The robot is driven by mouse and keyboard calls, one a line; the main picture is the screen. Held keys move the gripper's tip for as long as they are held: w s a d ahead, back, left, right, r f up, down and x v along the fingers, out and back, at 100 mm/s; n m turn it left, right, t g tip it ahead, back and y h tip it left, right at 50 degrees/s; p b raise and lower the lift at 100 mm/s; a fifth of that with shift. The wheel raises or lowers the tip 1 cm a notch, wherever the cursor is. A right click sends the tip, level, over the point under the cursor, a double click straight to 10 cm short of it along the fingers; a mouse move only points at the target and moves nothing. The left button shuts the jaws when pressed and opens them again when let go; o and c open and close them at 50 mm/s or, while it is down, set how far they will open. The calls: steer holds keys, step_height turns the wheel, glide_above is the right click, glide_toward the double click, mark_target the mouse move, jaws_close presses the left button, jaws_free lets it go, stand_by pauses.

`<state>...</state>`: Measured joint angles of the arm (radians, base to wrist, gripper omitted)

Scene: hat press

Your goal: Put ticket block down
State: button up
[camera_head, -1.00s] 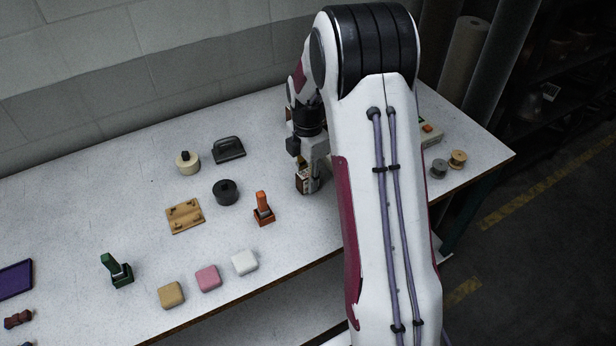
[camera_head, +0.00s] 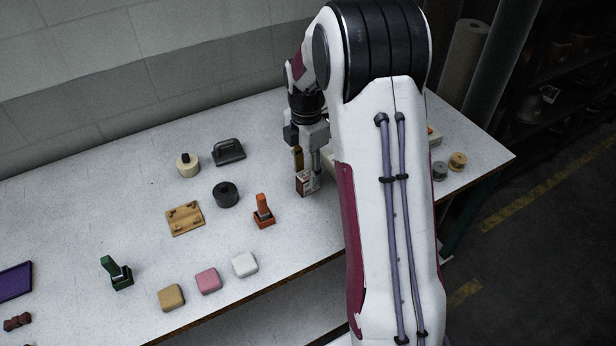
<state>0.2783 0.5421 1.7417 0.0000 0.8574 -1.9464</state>
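My gripper (camera_head: 307,172) points down just above and behind the block. Its two fingers look spread apart, with their tips near the block's top edge. The fingers' far sides and any slight contact with the block are hard to make out at this size.
Near the block are the orange-handled stamp (camera_head: 263,212), a black round piece (camera_head: 225,195) and a wooden plate (camera_head: 185,218). Three soft-coloured blocks, including a white one (camera_head: 245,264), lie along the front edge.

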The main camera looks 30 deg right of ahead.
mark_target(305, 177)
steer(key=shift+a+r, duration=0.15)
steer(key=shift+r, duration=1.65)
steer(key=shift+s+a+r, duration=0.15)
steer(key=shift+a+r, duration=0.05)
steer(key=shift+r, duration=0.25)
steer(key=s+a+r+m+t, duration=0.3)
steer(key=s+a+r+m, duration=0.55)
steer(key=s+r, duration=0.35)
steer(key=s+a+r+m+t, duration=0.1)
steer(key=s+a+m, duration=0.1)
steer(key=s+m, duration=0.3)
steer(key=s+a+r+m+t, duration=0.1)
steer(key=s+m, duration=0.4)
steer(key=s, duration=0.5)
steer(key=shift+a+r+m+t, duration=0.35)
steer(key=shift+a+r, duration=0.25)
steer(key=shift+a, duration=0.4)
